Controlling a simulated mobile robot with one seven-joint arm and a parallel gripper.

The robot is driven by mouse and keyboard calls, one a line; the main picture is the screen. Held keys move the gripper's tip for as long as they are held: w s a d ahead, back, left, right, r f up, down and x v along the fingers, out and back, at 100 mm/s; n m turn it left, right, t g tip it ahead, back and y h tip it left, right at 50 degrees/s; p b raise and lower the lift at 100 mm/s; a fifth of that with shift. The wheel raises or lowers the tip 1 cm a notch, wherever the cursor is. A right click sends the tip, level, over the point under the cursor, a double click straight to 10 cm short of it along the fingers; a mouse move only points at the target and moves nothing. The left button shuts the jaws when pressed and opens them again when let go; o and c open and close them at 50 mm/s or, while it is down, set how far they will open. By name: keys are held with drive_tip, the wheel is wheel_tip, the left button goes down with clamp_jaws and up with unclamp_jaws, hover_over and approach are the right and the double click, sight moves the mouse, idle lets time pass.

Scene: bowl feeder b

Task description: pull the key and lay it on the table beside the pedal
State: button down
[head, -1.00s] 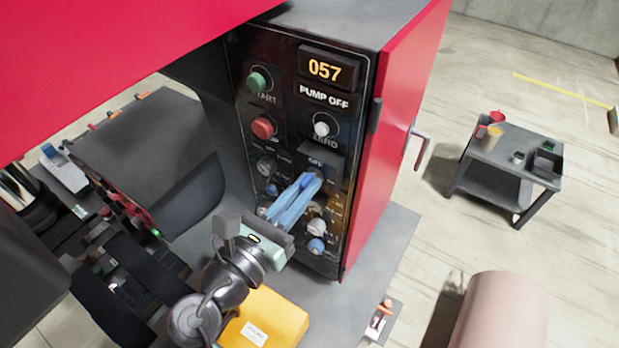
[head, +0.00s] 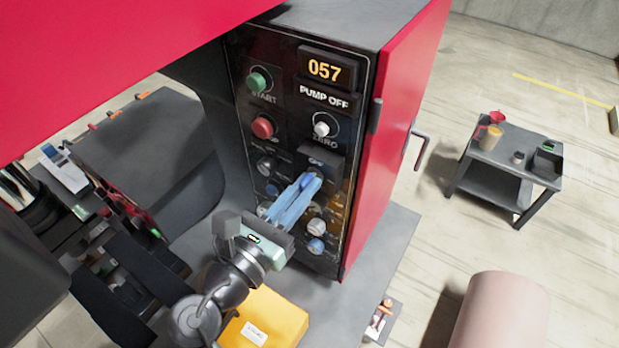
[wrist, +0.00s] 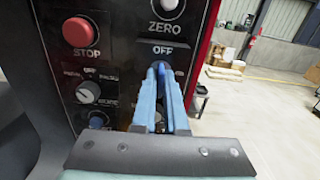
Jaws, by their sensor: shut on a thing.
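My gripper (head: 312,183) reaches the lower middle of the black control panel (head: 352,130) with its long light-blue fingers. In the wrist view the fingertips (wrist: 159,68) are brought together just below the OFF label. They are shut on the key at the panel, and the fingers hide most of it, so I cannot tell how far it sits in its lock. I cannot make out the pedal with certainty; a small plate with orange and white parts (head: 380,318) lies at the lower right of the machine.
Knobs and buttons crowd the panel near the fingers, with a red STOP button (wrist: 81,32) to the left. The red cabinet door (head: 395,150) stands at the right. A yellow box (head: 268,315) lies below my wrist. A grey cart (head: 510,155) stands farther right.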

drive_tip(key=shift+s+a, duration=0.1)
drive_tip(key=shift+a, duration=0.05)
drive_tip(key=shift+p+v, duration=0.7)
drive_tip(key=shift+v, duration=2.15)
drive_tip(key=shift+f, duration=0.1)
